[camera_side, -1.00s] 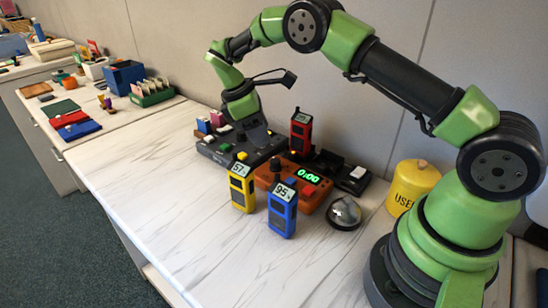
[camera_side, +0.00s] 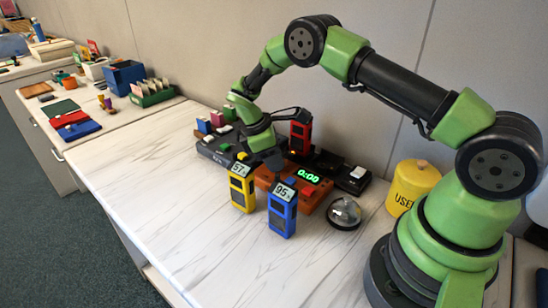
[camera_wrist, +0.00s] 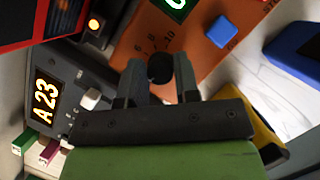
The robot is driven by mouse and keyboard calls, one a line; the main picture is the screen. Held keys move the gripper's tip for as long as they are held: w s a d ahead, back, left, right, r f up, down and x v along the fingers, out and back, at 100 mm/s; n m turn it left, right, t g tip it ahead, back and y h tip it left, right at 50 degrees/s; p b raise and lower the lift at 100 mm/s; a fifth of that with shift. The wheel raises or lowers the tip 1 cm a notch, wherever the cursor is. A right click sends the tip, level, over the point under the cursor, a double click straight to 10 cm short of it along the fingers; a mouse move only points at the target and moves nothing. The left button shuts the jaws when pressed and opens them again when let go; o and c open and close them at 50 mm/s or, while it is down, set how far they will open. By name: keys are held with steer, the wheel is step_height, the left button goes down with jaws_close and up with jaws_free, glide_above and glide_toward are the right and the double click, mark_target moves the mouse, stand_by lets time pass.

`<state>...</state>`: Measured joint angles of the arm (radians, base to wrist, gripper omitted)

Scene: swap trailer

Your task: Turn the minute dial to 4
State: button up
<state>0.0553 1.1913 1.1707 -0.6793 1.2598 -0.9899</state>
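The orange timer (camera_side: 318,200) sits among handheld devices in the side view, its green display (camera_side: 307,175) reading 0:00. In the wrist view its orange face (camera_wrist: 205,55) carries a blue button (camera_wrist: 221,29) and printed dial numbers, 8 and 10 among them. A dark round dial knob (camera_wrist: 160,68) lies between the two fingers of my gripper (camera_wrist: 158,70). The fingers stand apart on either side of the knob, with a narrow gap visible; I see no clear grip. In the side view my gripper (camera_side: 272,158) is low over the timer's left end and hides the knob.
A yellow device (camera_side: 242,187) reading 57 and a blue device (camera_side: 282,210) reading 95 stand in front. A red device (camera_side: 301,132) stands behind. A grey panel (camera_side: 213,151) lies left, a silver dome (camera_side: 344,213) right. The front tabletop is clear.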

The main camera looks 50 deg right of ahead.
steer(key=shift+c, duration=0.6)
steer(key=shift+m, duration=0.4)
steer(key=m+y, duration=0.1)
steer(key=m, duration=0.1)
steer(key=shift+m+g, duration=0.3)
steer(key=shift+m+g+y, duration=0.4)
steer(key=shift+m+y, duration=0.3)
steer(key=shift+m, duration=1)
steer(key=o, duration=0.9)
steer(key=shift+c, duration=0.2)
steer(key=shift+w+r, duration=0.1)
